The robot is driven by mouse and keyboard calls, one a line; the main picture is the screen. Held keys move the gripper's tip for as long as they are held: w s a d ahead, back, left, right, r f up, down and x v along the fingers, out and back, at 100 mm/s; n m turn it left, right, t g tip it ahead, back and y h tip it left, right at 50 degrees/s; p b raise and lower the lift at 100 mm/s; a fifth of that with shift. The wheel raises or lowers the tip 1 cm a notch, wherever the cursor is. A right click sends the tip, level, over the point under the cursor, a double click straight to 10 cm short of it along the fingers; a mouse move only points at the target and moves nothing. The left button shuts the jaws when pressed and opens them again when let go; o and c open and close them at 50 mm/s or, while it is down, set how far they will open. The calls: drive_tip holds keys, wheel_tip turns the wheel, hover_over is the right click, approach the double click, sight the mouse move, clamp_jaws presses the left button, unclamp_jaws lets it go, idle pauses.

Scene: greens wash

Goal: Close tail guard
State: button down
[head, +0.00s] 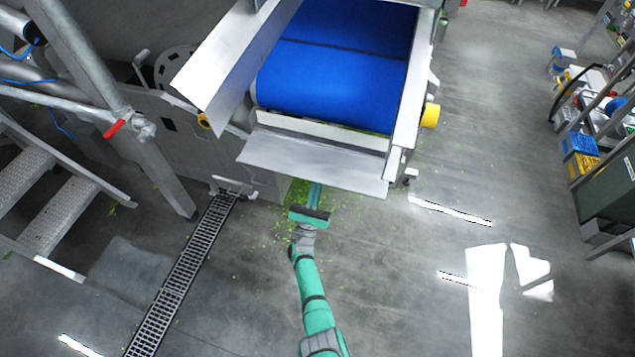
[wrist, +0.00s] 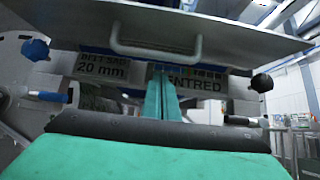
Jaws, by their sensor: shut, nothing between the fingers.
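The tail guard (head: 315,161) is a flat grey metal plate across the near end of the blue conveyor belt (head: 335,85). It sticks out from the frame toward me, so it stands open. In the wrist view the guard (wrist: 225,35) spans the top, with a bar handle (wrist: 155,50) on it. My green gripper (head: 315,192) points at the conveyor end, its fingertips partly hidden under the guard's near edge. In the wrist view the fingers (wrist: 161,95) are together and empty, below the handle. I cannot tell whether they touch anything.
Behind the fingers is a label plate (wrist: 103,68) reading "20 mm". A blue knob (wrist: 35,50) is at left and a black knob (wrist: 262,83) at right. A floor drain (head: 180,275) and metal steps (head: 60,200) lie left.

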drive_tip(key=shift+s+a+r, duration=0.15)
drive_tip(key=shift+s+r, duration=0.2)
drive_tip(key=shift+s, duration=0.25)
drive_tip(key=shift+s+a+r, duration=0.15)
drive_tip(key=shift+s+r, duration=0.15)
drive_tip(key=shift+s, duration=0.25)
drive_tip(key=shift+a+r, duration=0.1)
drive_tip(key=shift+r, duration=0.1)
idle(0.4)
